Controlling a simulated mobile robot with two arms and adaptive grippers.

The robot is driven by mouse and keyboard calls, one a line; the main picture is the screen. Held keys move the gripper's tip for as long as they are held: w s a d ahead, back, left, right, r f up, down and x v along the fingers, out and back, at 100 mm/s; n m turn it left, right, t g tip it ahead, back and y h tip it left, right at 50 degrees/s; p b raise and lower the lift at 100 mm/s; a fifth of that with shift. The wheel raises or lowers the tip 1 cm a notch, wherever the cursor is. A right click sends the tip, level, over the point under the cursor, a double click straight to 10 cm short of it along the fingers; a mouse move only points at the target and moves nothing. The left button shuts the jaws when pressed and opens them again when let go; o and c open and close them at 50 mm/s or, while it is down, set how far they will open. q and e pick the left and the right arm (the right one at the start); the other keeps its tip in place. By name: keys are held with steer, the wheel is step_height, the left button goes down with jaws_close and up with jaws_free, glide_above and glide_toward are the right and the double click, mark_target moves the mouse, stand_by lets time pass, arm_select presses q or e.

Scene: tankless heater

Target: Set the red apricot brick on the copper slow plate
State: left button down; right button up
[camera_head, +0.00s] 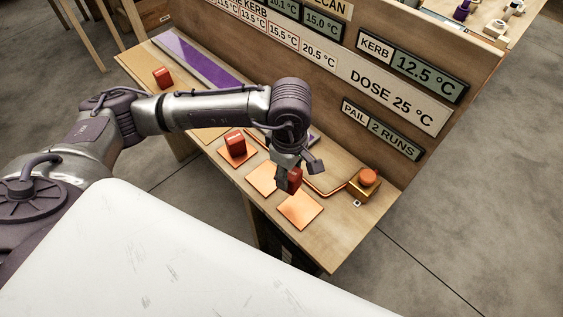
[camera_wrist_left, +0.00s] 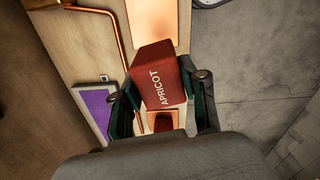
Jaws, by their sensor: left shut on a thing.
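A red brick lettered APRICOT (camera_wrist_left: 160,76) is clamped between the fingers of my left gripper (camera_head: 289,177). In the head view the red brick (camera_head: 295,179) is held above the row of copper plates. The left-hand plate (camera_head: 245,158) carries another red brick (camera_head: 235,141). I cannot read which plate is the slow one. A bare copper plate (camera_wrist_left: 152,22) shows above the brick in the left wrist view. My right gripper is out of view.
A box with an orange button (camera_head: 368,177) stands at the bench's right, joined to a copper pipe (camera_head: 325,191). A further red brick (camera_head: 162,77) sits near a purple strip (camera_head: 195,58). The upright sign board (camera_head: 330,58) rises along the bench's back.

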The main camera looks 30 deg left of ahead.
arm_select(q)
steer(key=n+p, duration=0.1)
steer(key=n, duration=0.2)
steer(key=d+n+p, duration=0.1)
steer(key=n, duration=0.2)
steer(key=d+n+p, duration=0.1)
steer(key=n, duration=0.2)
steer(key=shift+d+f, duration=0.2)
steer(key=shift+f, duration=0.15)
steer(key=n, duration=0.2)
steer(key=d+f+n+p, duration=0.1)
steer(key=n, duration=0.1)
steer(key=n+p, duration=0.1)
steer(key=n, duration=0.1)
steer(key=shift+s+d+f+n, duration=0.1)
steer(key=shift+d+f+n, duration=0.1)
steer(key=shift+n, duration=0.1)
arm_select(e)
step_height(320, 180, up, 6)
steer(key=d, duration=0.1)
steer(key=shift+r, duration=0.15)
arm_select(q)
steer(key=b, duration=0.6)
glide_above(300, 208)
step_height(300, 208, down, 6)
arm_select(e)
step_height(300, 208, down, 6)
